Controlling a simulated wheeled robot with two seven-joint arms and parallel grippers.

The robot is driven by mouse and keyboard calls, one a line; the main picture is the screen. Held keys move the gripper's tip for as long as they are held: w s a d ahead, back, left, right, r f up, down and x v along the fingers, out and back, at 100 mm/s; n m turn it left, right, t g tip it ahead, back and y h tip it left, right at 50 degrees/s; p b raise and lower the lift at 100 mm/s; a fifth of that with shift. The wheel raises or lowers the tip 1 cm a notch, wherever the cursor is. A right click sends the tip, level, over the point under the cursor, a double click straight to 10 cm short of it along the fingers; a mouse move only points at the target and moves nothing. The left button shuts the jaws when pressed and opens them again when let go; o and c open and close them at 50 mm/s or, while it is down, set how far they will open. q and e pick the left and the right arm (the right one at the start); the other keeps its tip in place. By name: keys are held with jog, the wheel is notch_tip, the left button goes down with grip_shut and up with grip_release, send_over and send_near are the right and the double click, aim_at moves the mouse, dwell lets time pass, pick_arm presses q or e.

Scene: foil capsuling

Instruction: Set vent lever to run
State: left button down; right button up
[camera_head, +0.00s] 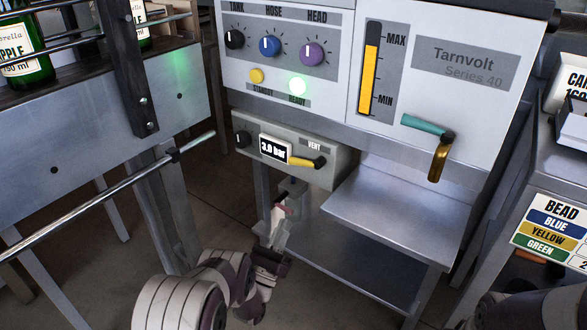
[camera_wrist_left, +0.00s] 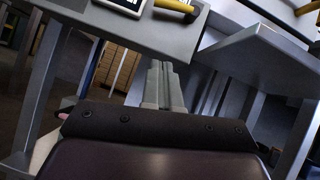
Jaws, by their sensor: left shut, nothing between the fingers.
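The vent lever (camera_head: 303,162) is a yellow handle with a dark pivot at its right end, on the front of a grey box below the machine panel. It points left from the pivot, under a VENT label, beside a display reading 3.0 bar. In the left wrist view the yellow lever (camera_wrist_left: 174,7) shows at the top edge, partly cut off. My left gripper (camera_head: 291,187) is shut and empty, just below the box and apart from the lever. Its fingers (camera_wrist_left: 163,84) also show in the left wrist view. My right gripper is not in view.
A metal shelf (camera_head: 385,212) juts out right of the gripper. A brass spout with a teal handle (camera_head: 428,126) hangs above it. A conveyor with a metal rail (camera_head: 110,190) and bottles stands at left. A bead label sign (camera_head: 550,229) is at right.

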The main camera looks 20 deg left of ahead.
aim_at(305, 161)
pick_arm(q)
jog(key=w+d+r, duration=0.1)
jog(key=w+r, duration=0.7)
jog(key=r, duration=0.2)
jog(key=shift+r+b, duration=0.2)
jog(key=shift+b, duration=0.25)
jog(key=shift+d, duration=0.1)
jog(key=shift+w, duration=0.1)
